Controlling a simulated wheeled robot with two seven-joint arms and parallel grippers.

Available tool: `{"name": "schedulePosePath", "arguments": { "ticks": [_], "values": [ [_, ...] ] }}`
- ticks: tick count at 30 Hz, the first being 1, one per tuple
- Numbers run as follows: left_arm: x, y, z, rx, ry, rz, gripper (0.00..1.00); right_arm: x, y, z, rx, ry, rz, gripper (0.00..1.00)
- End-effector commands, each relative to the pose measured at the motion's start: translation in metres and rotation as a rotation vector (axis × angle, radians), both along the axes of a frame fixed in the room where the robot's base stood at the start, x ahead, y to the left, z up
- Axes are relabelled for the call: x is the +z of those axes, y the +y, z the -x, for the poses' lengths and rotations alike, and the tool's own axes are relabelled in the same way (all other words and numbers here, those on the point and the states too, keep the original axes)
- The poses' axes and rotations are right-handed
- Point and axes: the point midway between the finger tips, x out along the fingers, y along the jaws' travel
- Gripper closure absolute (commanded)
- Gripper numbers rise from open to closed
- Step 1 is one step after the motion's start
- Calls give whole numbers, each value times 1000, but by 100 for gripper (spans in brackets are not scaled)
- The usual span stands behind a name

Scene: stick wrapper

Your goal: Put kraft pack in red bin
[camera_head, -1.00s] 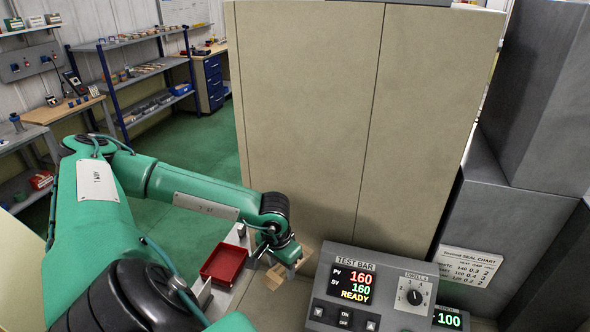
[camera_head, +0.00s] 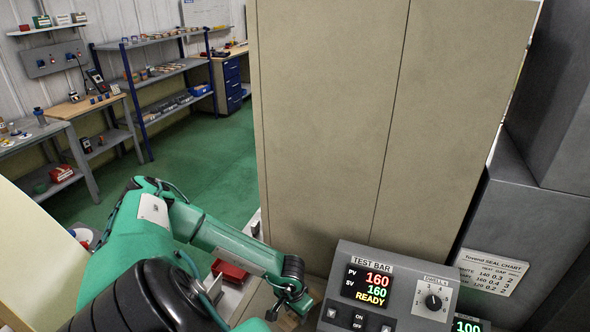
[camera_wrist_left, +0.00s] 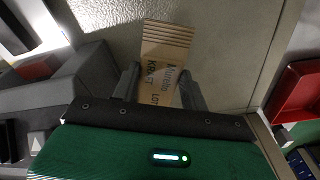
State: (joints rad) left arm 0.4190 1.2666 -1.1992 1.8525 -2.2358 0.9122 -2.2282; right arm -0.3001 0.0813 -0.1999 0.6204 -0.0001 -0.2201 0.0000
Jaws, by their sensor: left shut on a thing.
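The kraft pack (camera_wrist_left: 165,58), brown with dark lettering and ridged lines at its far end, sits between the fingers of my left gripper (camera_wrist_left: 158,88) in the left wrist view. The gripper is shut on it. In the head view my left gripper (camera_head: 296,302) is low in the picture, just left of the test bar panel, and I cannot make out the pack there. The red bin (camera_head: 231,271) is left of the gripper, partly covered by my left arm. A red tray, apparently this bin (camera_wrist_left: 300,92), shows at the right edge of the wrist view. My right gripper is not in view.
The test bar panel (camera_head: 385,292) stands close to the right of my left gripper. A tall beige cabinet (camera_head: 350,120) rises behind it. Grey machine housing (camera_head: 515,225) fills the right side. Open green floor (camera_head: 190,160) lies beyond at the left.

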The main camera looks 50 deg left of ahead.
Motion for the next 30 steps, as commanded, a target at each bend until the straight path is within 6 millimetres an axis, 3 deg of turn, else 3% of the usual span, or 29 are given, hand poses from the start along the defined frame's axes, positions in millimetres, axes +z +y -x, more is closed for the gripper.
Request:
{"name": "schedulePosePath", "arguments": {
  "ticks": [8, 21, 22, 24, 30],
  "values": [
    [-39, 0, 1, 0, 2, 0, 84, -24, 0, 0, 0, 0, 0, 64],
    [-45, 0, 0, 0, 1, 0, 84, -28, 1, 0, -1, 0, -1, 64],
    [-43, 0, 0, 0, 1, 0, 50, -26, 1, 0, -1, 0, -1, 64],
    [-42, 0, 0, 0, 1, 0, 36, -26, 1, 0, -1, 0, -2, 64],
    [-42, 0, 0, 0, 1, 0, 34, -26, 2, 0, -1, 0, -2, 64]
  ]
}}
